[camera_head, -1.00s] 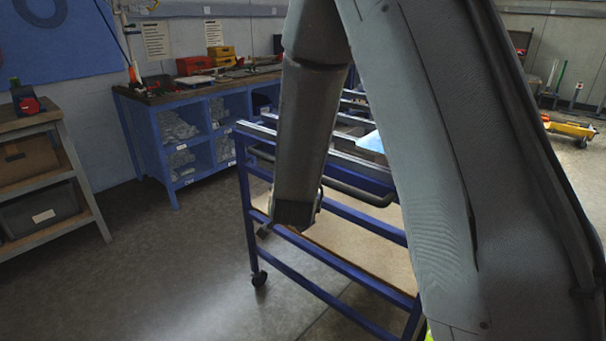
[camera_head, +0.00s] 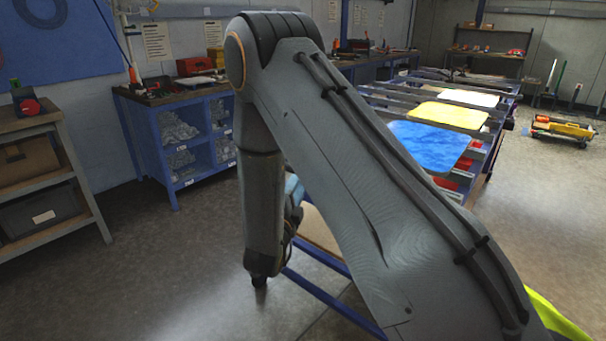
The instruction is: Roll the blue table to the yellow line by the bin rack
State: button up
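The blue table (camera_head: 322,289) is a blue-framed trolley right in front of me, mostly hidden behind my arm. My forearm hangs down in front of the trolley's left end. No yellow line shows.
A blue workbench (camera_head: 160,150) with filled shelves and tools on top stands behind, left of my arm. A yellow wheeled item (camera_head: 563,128) is on the floor at the right. A bright yellow-green thing (camera_head: 556,318) is at the lower right. The floor at left front is clear.

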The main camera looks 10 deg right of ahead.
jog(key=shift+p+x, duration=0.35)
jog(key=shift+x, duration=1.75)
jog(key=shift+c, duration=0.5)
grip_shut()
